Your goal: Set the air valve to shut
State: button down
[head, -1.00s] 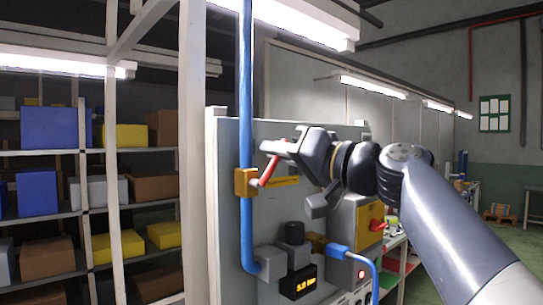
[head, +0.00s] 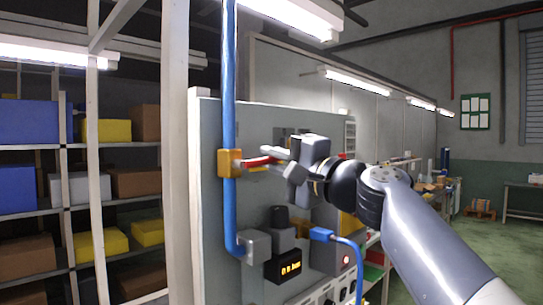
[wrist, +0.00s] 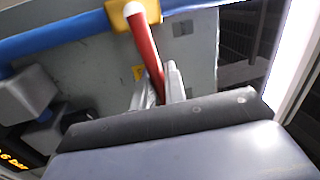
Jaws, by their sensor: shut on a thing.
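The air valve (head: 229,163) has a yellow body on the vertical blue pipe (head: 231,100). Its red lever (head: 258,160) points right, about level and crosswise to the pipe. My gripper (head: 276,160) is shut on the lever's outer part. In the wrist view, the red lever (wrist: 145,42) runs from the yellow valve body (wrist: 122,14) down between the two fingers of my gripper (wrist: 158,86). The lever's end is hidden by the gripper body.
A grey panel (head: 215,120) stands behind the valve. Below are a pressure display (head: 289,267), its small digits seeming to start with 0, and a blue hose (head: 350,250). Shelves with boxes (head: 105,130) stand at the left. Open floor (head: 490,250) lies at the right.

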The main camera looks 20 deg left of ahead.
jog(key=shift+f+m, duration=0.35)
jog(key=shift+m, duration=0.35)
jog(key=shift+f+t, duration=0.1)
jog(key=shift+t, duration=0.2)
jog(key=c, duration=1.5)
grip_release()
jog(key=shift+c, duration=0.2)
jog(key=b+v, duration=0.4)
jog(key=v, duration=0.7)
jog(key=p+x, duration=0.4)
jog(key=x, duration=0.7)
jog(key=shift+a, duration=0.1)
